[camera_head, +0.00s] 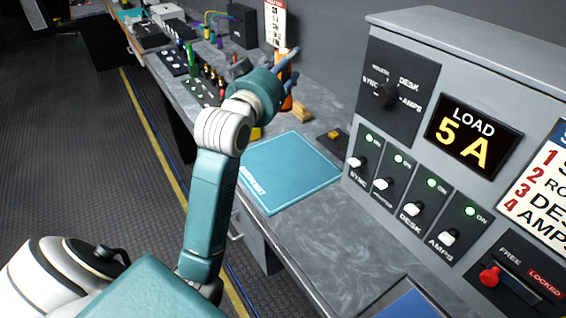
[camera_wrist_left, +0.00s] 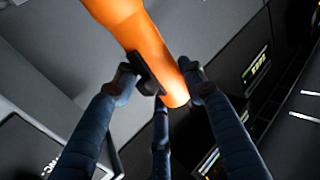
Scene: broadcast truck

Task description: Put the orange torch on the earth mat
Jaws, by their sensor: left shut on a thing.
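The orange torch (camera_wrist_left: 146,45) is in my left gripper (camera_wrist_left: 160,85), whose dark fingers are shut around it in the left wrist view. In the head view the left gripper (camera_head: 286,75) is above the worktop, and a part of the orange torch (camera_head: 287,102) shows below and beside the fingers. The rest of the torch is hidden by the hand. The earth mat (camera_head: 290,170) is a flat blue square with white lettering, lying bare on the worktop, nearer to me than the gripper. The right gripper is in neither view.
A grey control panel (camera_head: 455,65) with switches and a LOAD display stands right of the mat. A small dark box with a yellow top (camera_head: 334,135) lies behind the mat, near a wooden block (camera_head: 302,111). Bottles and connectors crowd the worktop further back.

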